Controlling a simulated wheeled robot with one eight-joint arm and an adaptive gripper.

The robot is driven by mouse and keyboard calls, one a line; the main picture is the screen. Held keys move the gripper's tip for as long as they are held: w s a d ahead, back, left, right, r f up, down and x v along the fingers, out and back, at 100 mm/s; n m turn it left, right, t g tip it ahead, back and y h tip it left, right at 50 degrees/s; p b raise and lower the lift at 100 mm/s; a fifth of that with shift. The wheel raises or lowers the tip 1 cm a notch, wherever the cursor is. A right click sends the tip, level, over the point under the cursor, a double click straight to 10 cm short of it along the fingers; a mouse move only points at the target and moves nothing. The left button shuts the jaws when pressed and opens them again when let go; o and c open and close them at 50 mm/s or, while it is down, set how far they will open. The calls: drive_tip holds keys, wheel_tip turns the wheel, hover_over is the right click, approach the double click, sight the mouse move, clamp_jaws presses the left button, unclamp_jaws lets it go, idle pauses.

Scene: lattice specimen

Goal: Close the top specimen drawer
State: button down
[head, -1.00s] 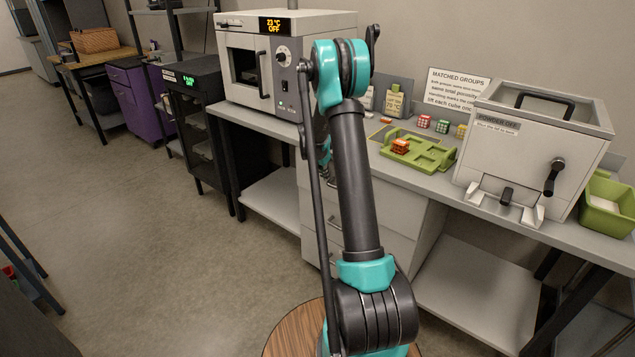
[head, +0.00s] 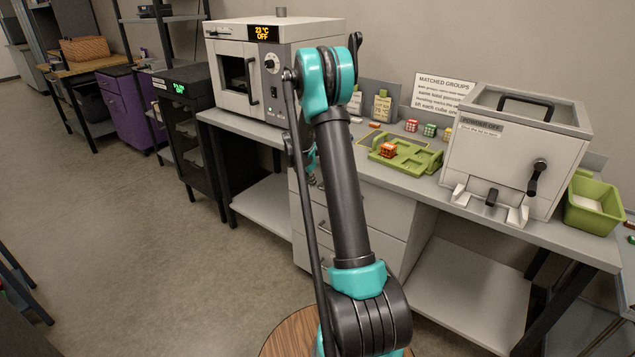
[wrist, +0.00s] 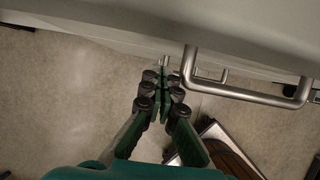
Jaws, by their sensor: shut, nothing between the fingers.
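The white drawer unit (head: 385,228) stands under the bench in the head view, partly hidden behind my arm. Its upper part is mostly covered, so I cannot tell how far the top drawer stands out. In the wrist view a pale drawer front (wrist: 250,35) crosses the top, with a metal bar handle (wrist: 240,95) at the right. My gripper (wrist: 168,82) is shut and empty, just left of the handle and close to the front's edge. I cannot tell whether it touches. In the head view the gripper is mostly hidden behind my arm.
On the bench are an oven (head: 238,80), a green tray (head: 408,155) with an orange cube, a grey powder box (head: 510,150) and a green bin (head: 594,205).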

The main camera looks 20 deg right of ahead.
drive_tip(key=a+v, duration=0.1)
drive_tip(key=v, duration=0.9)
drive_tip(key=s+a+r+m+y, duration=0.1)
drive_tip(key=s+a+r+m, duration=0.15)
drive_tip(key=s+m, duration=0.6)
drive_tip(key=s+a+f+m+y, duration=0.1)
drive_tip(key=s+m, duration=0.7)
drive_tip(key=s, duration=0.8)
drive_tip(key=s+a+f+m+t+y, duration=0.1)
drive_tip(key=s+a+f+m, duration=0.2)
drive_tip(key=s+m, duration=0.5)
drive_tip(key=s, duration=0.8)
drive_tip(key=shift+a+m+t+y, duration=0.3)
drive_tip(key=shift+a+m, duration=0.05)
drive_tip(key=shift+a, duration=0.05)
drive_tip(key=shift+s, duration=0.1)
